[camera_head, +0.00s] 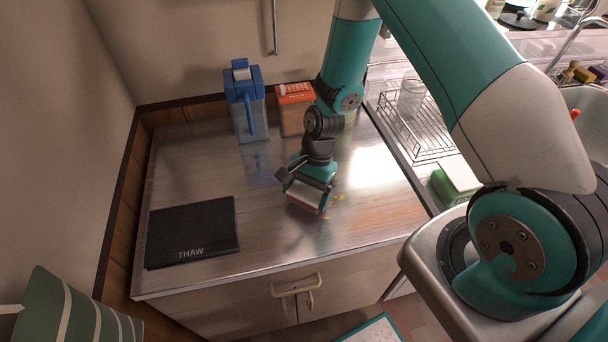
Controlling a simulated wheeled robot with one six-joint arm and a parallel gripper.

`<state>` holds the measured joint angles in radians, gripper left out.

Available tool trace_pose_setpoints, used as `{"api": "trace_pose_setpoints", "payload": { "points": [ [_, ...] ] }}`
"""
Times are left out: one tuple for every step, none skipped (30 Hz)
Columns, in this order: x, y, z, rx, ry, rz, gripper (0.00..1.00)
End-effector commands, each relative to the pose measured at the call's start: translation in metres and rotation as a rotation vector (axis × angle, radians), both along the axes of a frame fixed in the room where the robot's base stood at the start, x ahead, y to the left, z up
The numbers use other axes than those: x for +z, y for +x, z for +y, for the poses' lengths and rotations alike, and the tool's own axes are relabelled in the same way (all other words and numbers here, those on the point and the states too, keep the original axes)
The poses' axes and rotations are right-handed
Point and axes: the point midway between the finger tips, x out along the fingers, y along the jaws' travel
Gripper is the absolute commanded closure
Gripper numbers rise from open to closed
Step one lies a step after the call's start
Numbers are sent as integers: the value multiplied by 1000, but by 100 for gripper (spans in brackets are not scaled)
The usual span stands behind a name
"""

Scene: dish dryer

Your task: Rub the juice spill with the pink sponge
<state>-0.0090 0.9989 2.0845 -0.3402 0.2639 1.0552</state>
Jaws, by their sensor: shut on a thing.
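My gripper (302,196) is low over the metal counter, near its middle, pointing down. It is shut on the pink sponge (304,208), of which only a thin pinkish edge shows under the fingers. The sponge looks to be at or just above the counter; I cannot tell if it touches. The juice spill (336,198) shows as small yellow-orange spots just to the right of the gripper. Any part of the spill under the gripper is hidden.
A black THAW board (192,232) lies at the left. A blue-lidded pitcher (247,108) and an orange-and-white carton (293,108) stand at the back. A wire rack (418,125) and green-and-white box (455,180) are at the right. The counter's front middle is clear.

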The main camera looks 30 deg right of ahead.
Motion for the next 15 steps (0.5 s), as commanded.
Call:
{"api": "trace_pose_setpoints", "payload": {
  "points": [
    [9,0,0,-1,0,0,32],
    [12,0,-1,-1,0,0,32],
    [16,0,-1,-1,0,0,32],
    [18,0,-1,-2,0,0,32],
    [21,0,-1,-2,0,0,32],
    [25,0,-1,-2,0,0,32],
    [27,0,-2,-2,0,0,32],
    [30,0,-2,-2,0,0,32],
    [34,0,-2,-3,0,0,32],
    [36,0,-2,-3,0,0,32],
    [39,0,-2,-3,0,0,32],
    [43,0,-2,-4,0,-1,32],
    [45,0,-2,-4,0,-1,32],
    [48,0,-2,-4,0,0,32],
    [50,0,-2,-4,0,0,32]
  ]
}}
